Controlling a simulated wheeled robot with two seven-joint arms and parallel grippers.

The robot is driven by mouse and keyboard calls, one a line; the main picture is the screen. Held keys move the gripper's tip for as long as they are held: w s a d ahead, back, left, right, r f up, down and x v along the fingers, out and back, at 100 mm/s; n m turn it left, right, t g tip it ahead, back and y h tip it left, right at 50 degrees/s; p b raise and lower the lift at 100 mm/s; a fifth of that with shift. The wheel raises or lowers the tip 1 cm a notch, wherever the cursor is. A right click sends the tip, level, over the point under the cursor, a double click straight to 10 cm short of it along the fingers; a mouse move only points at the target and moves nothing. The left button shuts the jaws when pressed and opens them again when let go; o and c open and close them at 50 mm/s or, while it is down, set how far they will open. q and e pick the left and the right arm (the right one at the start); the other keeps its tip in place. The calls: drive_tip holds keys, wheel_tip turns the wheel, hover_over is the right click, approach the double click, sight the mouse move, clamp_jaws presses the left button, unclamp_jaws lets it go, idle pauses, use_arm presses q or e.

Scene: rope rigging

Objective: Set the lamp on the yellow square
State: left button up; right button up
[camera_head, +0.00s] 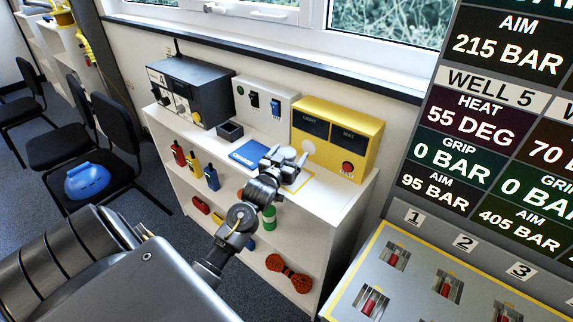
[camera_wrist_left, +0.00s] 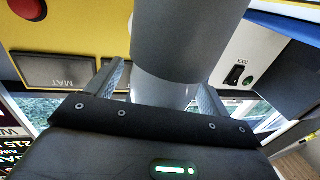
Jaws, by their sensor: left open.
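The yellow square (camera_head: 302,186) is an outline on the white shelf top, partly hidden by my left gripper (camera_head: 287,163). That gripper is over the square, its jaws open. In the left wrist view a large grey cylinder (camera_wrist_left: 190,45), seemingly the lamp, stands between the two fingers. I see a gap beside at least one finger; whether either finger touches it I cannot tell. In the head view the grey lamp and grey gripper merge, so the lamp's base on the square is not clear. My right gripper is not in view.
A yellow box (camera_head: 337,135) with a red button stands behind the square. A white switch box (camera_head: 265,108), a dark box (camera_head: 190,90) and a blue card (camera_head: 249,153) are to the left. A display panel (camera_head: 490,130) rises at right. Shelves below hold bottles and rope.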

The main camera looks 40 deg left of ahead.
use_arm(q)
drive_tip(key=c, duration=1.2)
drive_tip(key=shift+c, duration=0.9)
drive_tip(key=shift+r, duration=0.15)
